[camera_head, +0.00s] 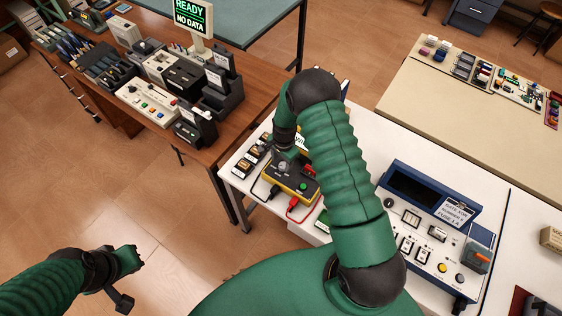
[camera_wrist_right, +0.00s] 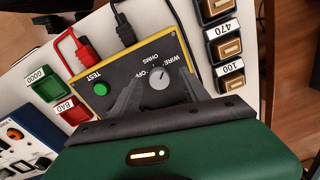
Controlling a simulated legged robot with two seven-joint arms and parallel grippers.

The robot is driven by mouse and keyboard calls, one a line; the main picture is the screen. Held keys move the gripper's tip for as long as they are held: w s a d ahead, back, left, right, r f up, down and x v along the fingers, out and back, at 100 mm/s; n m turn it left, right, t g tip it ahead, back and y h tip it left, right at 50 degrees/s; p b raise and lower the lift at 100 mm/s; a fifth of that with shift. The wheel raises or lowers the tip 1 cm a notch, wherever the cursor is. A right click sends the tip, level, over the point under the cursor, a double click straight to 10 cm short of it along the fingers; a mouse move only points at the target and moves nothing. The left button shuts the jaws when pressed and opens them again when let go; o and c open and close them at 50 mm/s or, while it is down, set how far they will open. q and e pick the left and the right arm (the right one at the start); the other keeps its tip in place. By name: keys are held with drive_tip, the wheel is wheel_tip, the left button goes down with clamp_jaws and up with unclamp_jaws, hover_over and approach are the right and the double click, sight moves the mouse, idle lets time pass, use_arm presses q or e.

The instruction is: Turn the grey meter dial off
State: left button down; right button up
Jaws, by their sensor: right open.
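The meter is a yellow-edged box with a dark grey face (camera_head: 296,180); it also shows in the wrist view (camera_wrist_right: 118,72). It has a green TEST button (camera_wrist_right: 99,88) and a light grey dial (camera_wrist_right: 160,79) with the labels WIRE, OFF and OHMS around it. I cannot tell for sure which label the dial points to. My right gripper (camera_head: 284,163) is at the meter, open, with one dark finger on each side of the dial. Whether the fingers touch it is unclear. My left gripper (camera_head: 130,258) hangs over the floor at the lower left, away from the table.
Red and black leads (camera_wrist_right: 82,51) plug into the meter's edge. GOOD (camera_wrist_right: 47,87) and BAD (camera_wrist_right: 72,110) bins and a row of labelled parts (camera_wrist_right: 224,44) flank it. A blue-framed instrument (camera_head: 425,215) stands to the right on the white table. A wooden bench (camera_head: 130,130) holds other equipment.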

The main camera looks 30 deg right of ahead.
sight(283, 166)
drive_tip(key=shift+d+f, duration=0.3)
drive_tip(key=shift+f, duration=0.65)
drive_tip(key=shift+d+f, duration=0.2)
drive_tip(key=shift+d, duration=0.2)
drive_tip(key=shift+a+r, duration=0.1)
drive_tip(key=shift+a, duration=0.35)
drive_tip(key=c, duration=0.9)
drive_tip(key=shift+c, duration=1.2)
drive_tip(key=shift+d, duration=0.1)
clamp_jaws()
